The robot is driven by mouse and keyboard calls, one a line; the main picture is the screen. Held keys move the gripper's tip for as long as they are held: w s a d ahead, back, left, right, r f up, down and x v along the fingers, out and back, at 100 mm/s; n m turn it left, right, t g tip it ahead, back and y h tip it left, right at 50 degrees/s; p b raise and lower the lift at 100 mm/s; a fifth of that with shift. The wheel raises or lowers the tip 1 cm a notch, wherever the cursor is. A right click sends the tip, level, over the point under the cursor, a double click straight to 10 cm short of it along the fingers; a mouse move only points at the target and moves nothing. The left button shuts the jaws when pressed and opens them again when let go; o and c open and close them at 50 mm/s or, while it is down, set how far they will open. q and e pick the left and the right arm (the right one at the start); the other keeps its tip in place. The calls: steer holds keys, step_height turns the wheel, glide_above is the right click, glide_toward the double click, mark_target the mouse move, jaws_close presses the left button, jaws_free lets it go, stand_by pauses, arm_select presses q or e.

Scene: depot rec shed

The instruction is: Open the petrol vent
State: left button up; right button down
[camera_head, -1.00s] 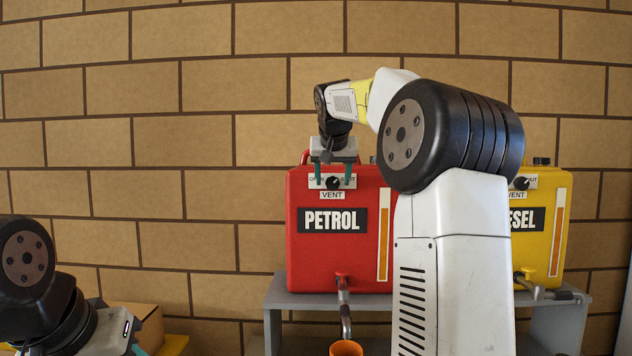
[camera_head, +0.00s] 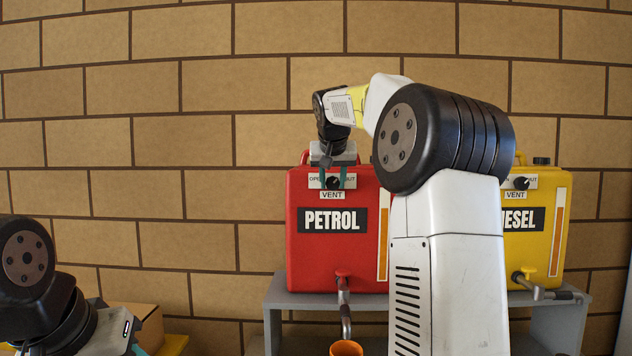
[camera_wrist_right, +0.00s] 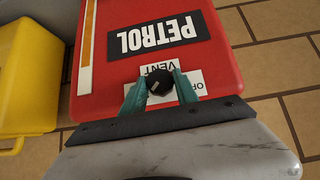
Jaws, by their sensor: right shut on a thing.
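The red petrol can (camera_head: 311,256) stands on a grey shelf, its front label reading PETROL. Its black vent knob (camera_head: 333,183) sits on a white plate (camera_head: 314,181) marked OPEN on the left; the marking on the right is partly covered by a finger. My right gripper (camera_head: 333,184) reaches down to the knob and is shut on it, one teal finger on each side. The right wrist view shows the same knob (camera_wrist_right: 160,82) between the two fingertips (camera_wrist_right: 160,86). The knob's pointer direction is hard to make out. My left arm shows at lower left, but its jaws are mostly out of frame.
A yellow diesel can (camera_head: 566,200) with its own vent knob (camera_head: 521,183) stands right of the petrol can, partly behind my right arm. An orange cup (camera_head: 346,348) is below the petrol tap (camera_head: 343,290). A cardboard box (camera_head: 148,322) is at lower left.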

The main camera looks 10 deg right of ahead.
steer(key=n+h, duration=0.1)
steer(key=h, duration=0.2)
steer(key=shift+w+a+n+g, duration=0.1)
steer(key=shift+a+n+g, duration=0.2)
steer(key=shift+n, duration=0.1)
steer(key=n+h, duration=0.2)
steer(key=h, duration=0.1)
steer(key=shift+a+f+g+h, duration=0.15)
steer(key=shift+g+h, duration=0.15)
steer(key=n+h, duration=0.2)
steer(key=h, duration=0.1)
steer(key=shift+a+f, duration=0.15)
steer(key=shift+f, duration=0.05)
steer(key=n+t+h, duration=0.1)
steer(key=n+h, duration=0.2)
steer(key=shift+f, duration=0.15)
steer(key=shift+h, duration=0.4)
steer(key=c, duration=0.9)
jaws_free()
